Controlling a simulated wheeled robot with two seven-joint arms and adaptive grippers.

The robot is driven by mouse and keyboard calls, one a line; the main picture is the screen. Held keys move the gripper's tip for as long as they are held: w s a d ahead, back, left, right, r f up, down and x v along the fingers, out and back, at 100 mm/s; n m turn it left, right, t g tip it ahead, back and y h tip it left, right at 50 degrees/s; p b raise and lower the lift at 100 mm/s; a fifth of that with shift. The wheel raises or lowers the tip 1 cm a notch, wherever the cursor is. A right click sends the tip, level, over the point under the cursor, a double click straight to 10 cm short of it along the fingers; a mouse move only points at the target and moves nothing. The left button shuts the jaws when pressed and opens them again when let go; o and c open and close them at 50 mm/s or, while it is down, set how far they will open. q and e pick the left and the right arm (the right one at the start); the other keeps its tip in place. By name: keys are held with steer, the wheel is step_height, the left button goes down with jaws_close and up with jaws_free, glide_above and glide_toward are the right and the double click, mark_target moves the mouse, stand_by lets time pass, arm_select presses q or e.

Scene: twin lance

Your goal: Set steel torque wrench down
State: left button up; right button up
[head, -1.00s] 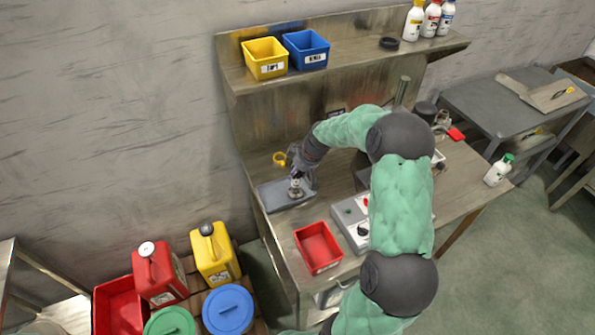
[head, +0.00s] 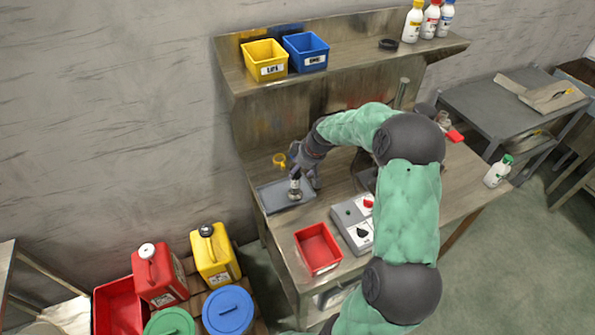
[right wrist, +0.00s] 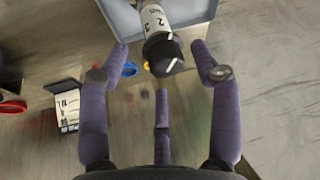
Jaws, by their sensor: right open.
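The steel torque wrench (head: 295,189) stands upright on the grey tray (head: 272,200) at the left end of the workbench. In the right wrist view the wrench (right wrist: 154,22) has a pale, marked body and a dark end facing the camera. My right gripper (head: 304,176) is just beside and above the wrench in the head view. In the right wrist view its purple fingers (right wrist: 159,50) are spread wide, with the wrench between and beyond their tips and a gap on both sides. My left gripper is not in view.
A red bin (head: 318,248) and a grey control box (head: 350,222) stand on the bench near the tray. A yellow ring-shaped thing (head: 280,160) is behind the tray. The shelf above holds a yellow bin (head: 264,60) and a blue bin (head: 306,52).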

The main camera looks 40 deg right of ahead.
steer(key=v, duration=0.9)
steer(key=a+f+m+g+y, duration=0.2)
steer(key=a+f, duration=1.9)
steer(key=f, duration=0.1)
steer(key=s+a+f+g, duration=0.1)
steer(key=s+a+f, duration=0.4)
steer(key=s+a, duration=0.3)
steer(key=s+a+f+m+g+y, duration=0.1)
steer(key=s+a+f, duration=0.4)
steer(key=s+a, duration=0.3)
steer(key=shift+s+a+f+m+p, duration=0.2)
steer(key=shift+a+m+p, duration=0.1)
steer(key=shift+a+p, duration=0.1)
